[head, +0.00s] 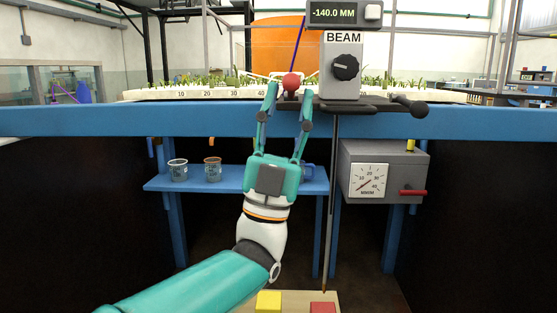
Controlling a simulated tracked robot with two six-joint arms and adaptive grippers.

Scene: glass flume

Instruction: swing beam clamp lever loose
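The beam carriage (340,88) is a grey block labelled BEAM with a black knob (345,67), standing on a dark plate over the blue rail. A red ball (291,82) at its left side looks like the end of the clamp lever; the lever's arm is mostly hidden. My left gripper (289,94) is open, pointing up, with its teal fingers on either side just below the red ball. I cannot tell whether a finger touches it. A black handle (410,105) sticks out at the plate's right end. My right gripper is not in view.
The blue rail (200,118) crosses the view, with a numbered scale (210,94) behind it. A display (334,13) reads -140.0 MM. Below are a blue shelf (230,184) with cups, a thin vertical rod (331,200) and a grey gauge box (405,165) with a red lever.

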